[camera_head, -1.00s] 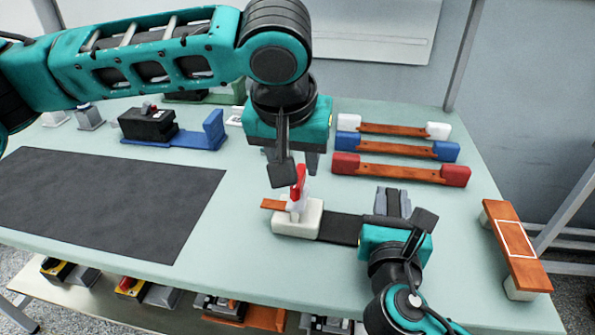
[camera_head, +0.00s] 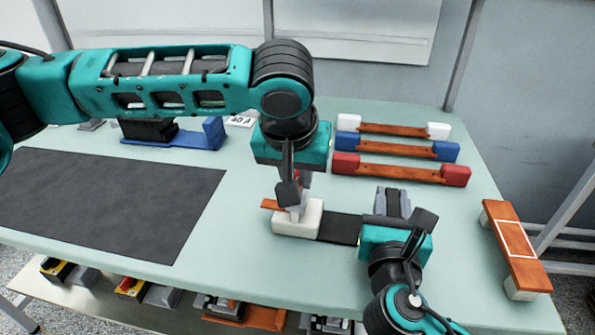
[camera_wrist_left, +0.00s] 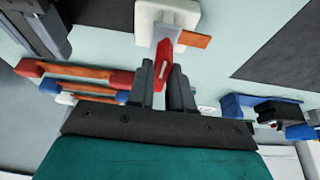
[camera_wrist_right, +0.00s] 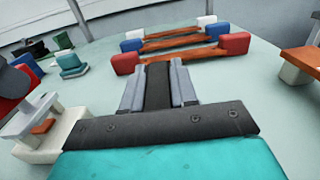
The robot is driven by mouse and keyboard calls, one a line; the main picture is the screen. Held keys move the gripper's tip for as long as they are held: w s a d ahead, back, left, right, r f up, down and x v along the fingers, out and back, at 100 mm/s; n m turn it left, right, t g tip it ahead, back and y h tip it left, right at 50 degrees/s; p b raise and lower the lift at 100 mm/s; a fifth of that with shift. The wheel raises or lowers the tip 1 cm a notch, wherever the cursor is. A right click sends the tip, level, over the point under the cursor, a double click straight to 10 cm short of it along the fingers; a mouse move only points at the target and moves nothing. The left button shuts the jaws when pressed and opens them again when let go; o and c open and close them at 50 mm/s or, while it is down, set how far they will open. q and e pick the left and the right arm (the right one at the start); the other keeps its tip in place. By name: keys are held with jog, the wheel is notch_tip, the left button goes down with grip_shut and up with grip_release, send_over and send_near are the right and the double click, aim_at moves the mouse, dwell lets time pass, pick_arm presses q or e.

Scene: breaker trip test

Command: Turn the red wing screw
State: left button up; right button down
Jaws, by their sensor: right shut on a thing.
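The red wing screw (camera_wrist_left: 161,60) stands on a white clamp block (camera_head: 298,220) on the bench. In the head view its red (camera_head: 298,176) is mostly hidden behind my left gripper (camera_head: 294,190). In the left wrist view the screw lies between the fingertips of my left gripper (camera_wrist_left: 164,72), which look apart around it; contact is unclear. A copper-coloured strip (camera_head: 271,204) pokes out of the block's left side. My right gripper (camera_head: 393,196) is shut on a dark bar (camera_wrist_right: 158,85) to the right of the block.
White, blue and red holders with copper-coloured bars (camera_head: 400,171) stand behind on the right. A copper-coloured plate on white feet (camera_head: 511,240) is at the right edge. A dark mat (camera_head: 110,200) covers the left. A blue stand (camera_head: 207,135) is at the back left.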

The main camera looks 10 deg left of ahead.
pick_arm(q)
grip_shut()
jog(key=shift+f+m, duration=0.1)
jog(key=shift+m, duration=0.2)
